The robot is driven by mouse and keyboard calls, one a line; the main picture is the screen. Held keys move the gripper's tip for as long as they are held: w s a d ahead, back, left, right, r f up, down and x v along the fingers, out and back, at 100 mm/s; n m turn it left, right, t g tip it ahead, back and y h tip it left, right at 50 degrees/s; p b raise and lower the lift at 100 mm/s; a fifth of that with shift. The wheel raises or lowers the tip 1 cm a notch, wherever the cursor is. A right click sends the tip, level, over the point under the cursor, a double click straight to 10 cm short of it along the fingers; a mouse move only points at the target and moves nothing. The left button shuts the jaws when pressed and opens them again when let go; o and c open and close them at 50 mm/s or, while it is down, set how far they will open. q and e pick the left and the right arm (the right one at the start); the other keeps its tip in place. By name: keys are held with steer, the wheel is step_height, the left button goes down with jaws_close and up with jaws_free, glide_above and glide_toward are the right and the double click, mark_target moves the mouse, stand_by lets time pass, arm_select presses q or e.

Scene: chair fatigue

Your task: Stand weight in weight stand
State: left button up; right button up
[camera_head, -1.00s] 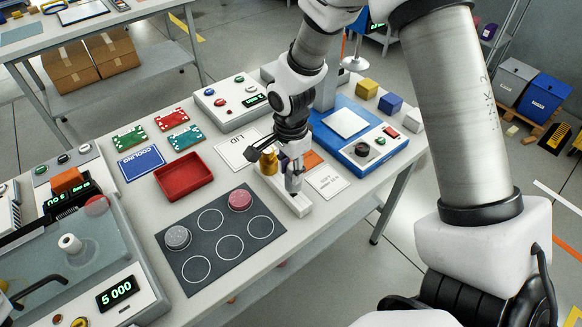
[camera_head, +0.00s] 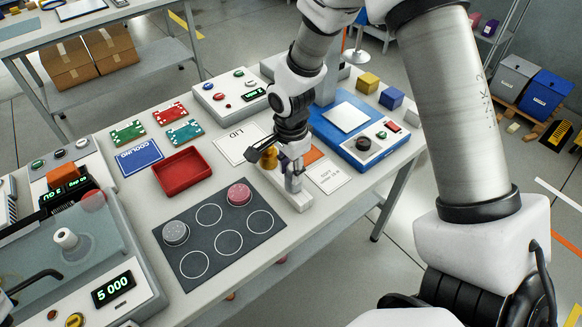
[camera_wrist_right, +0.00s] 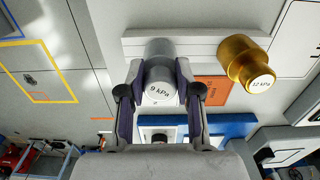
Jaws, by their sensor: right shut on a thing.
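A grey weight marked 9 kPa (camera_wrist_right: 160,88) is between the fingers of my right gripper (camera_wrist_right: 160,100), which is shut on it. In the head view the grey weight (camera_head: 293,182) is at the pale weight stand (camera_head: 299,203), below my right gripper (camera_head: 280,163). A gold weight marked 12 kPa (camera_wrist_right: 247,68) is beside the grey one and apart from the fingers; the gripper partly hides it in the head view. The weight stand also shows as a pale bar in the wrist view (camera_wrist_right: 200,40). Whether the grey weight is fully seated is unclear. My left gripper is out of view.
A dark mat with ringed circles (camera_head: 205,262) holds a grey and a pink disc. A red tray (camera_head: 184,178) is left of the stand, and a blue device (camera_head: 340,140) is right behind it. White cards lie close by the stand.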

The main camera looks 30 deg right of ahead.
steer(key=shift+f, duration=0.45)
steer(key=o, duration=1.1)
steer(key=shift+o, duration=0.2)
steer(key=shift+r, duration=0.1)
step_height(320, 180, up, 12)
